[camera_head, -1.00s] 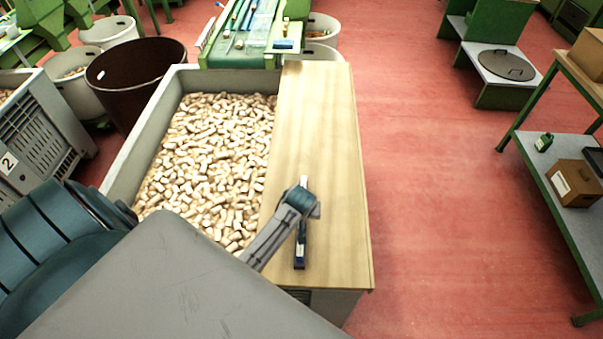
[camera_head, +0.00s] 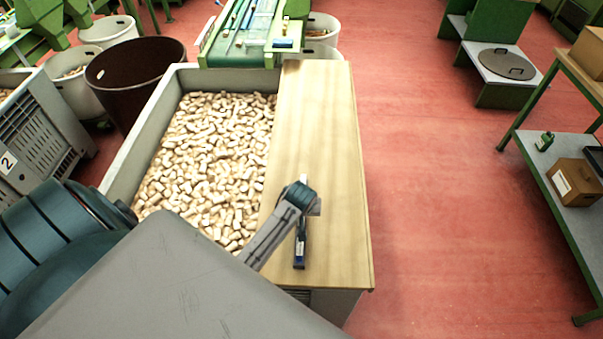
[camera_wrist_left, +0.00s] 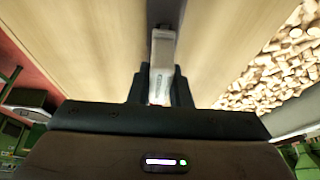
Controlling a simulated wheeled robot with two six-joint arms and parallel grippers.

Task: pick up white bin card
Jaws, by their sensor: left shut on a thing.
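The white bin card (camera_wrist_left: 163,55) shows in the left wrist view as a narrow white strip between the dark fingers of my left gripper (camera_wrist_left: 162,82). The gripper is shut on it, over the wooden board (camera_head: 322,120). In the head view my left gripper (camera_head: 301,204) is over the near part of the board, and my own wrist hides most of the hold. Small white patches show beside the wrist there; I cannot tell which belong to the card. My right gripper is in neither view.
A grey bin of corks (camera_head: 115,168) lies left of the board. A dark brown tub (camera_head: 135,75) stands behind left. A green conveyor (camera_head: 240,45) is at the far end. A shelf table (camera_head: 565,190) stands at right, with open red floor (camera_head: 430,180) between.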

